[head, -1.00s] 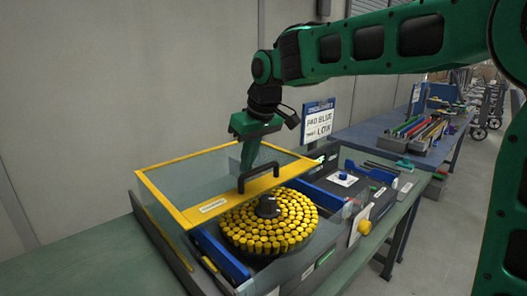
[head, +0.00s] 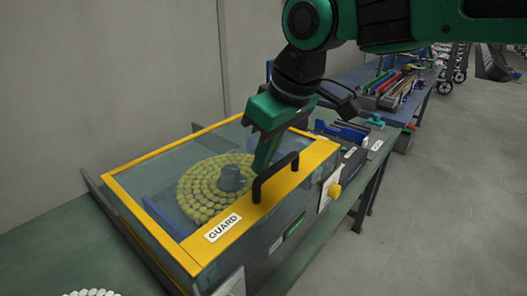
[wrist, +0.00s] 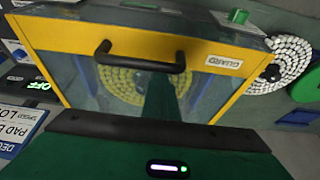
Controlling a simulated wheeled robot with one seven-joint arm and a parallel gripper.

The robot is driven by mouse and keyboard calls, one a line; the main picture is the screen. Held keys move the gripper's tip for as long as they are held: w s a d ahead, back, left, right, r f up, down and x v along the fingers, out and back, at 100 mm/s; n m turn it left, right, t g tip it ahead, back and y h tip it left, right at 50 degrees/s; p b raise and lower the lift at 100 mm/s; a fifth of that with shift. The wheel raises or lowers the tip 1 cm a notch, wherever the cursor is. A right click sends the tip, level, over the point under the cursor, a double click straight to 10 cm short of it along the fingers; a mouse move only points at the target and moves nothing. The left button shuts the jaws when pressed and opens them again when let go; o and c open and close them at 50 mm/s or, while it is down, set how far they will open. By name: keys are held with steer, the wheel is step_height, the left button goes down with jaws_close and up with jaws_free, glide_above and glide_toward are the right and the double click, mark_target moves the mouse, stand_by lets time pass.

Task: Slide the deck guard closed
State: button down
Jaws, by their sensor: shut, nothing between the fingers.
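The deck guard (head: 222,227) is a clear cover with a yellow frame, a GUARD label and a black handle (head: 274,176). In the head view it lies over the round deck of yellow pieces (head: 207,193), which shows through the clear panel. My gripper (head: 262,165) is shut and empty, pointing down just behind the handle, on its far-left side. In the wrist view the handle (wrist: 140,62) crosses near my green fingers (wrist: 160,98). I cannot tell whether the fingers touch the handle.
A yellow knob (head: 334,191) sits on the station's front face, beside a green-lit switch (head: 295,225). White round pieces (head: 90,293) lie at the lower left. A blue table with coloured tools (head: 385,88) stands behind. The floor on the right is clear.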

steer(key=shift+d+f, duration=0.15)
steer(key=shift+d, duration=0.15)
steer(key=w+a, duration=0.1)
steer(key=w+a+r, duration=0.1)
steer(key=w+a, duration=0.1)
steer(key=shift+a, duration=0.2)
steer(key=v, duration=0.9)
steer(key=w+d+f+m+h, duration=0.1)
steer(key=d+f+m, duration=0.35)
steer(key=d, duration=0.75)
steer(key=d+f+m+h, duration=0.1)
steer(key=d+f+m, duration=0.4)
steer(key=d, duration=0.6)
steer(key=s+d+f+m+g, duration=0.2)
steer(key=s+d+f+m, duration=0.4)
steer(key=s+d+f, duration=0.8)
steer(key=s+d, duration=0.2)
steer(key=d, duration=0.2)
steer(key=shift+f+m+g+h, duration=0.25)
steer(key=shift+m+g+h, duration=0.05)
steer(key=shift+m+h, duration=0.1)
steer(key=shift+s, duration=0.1)
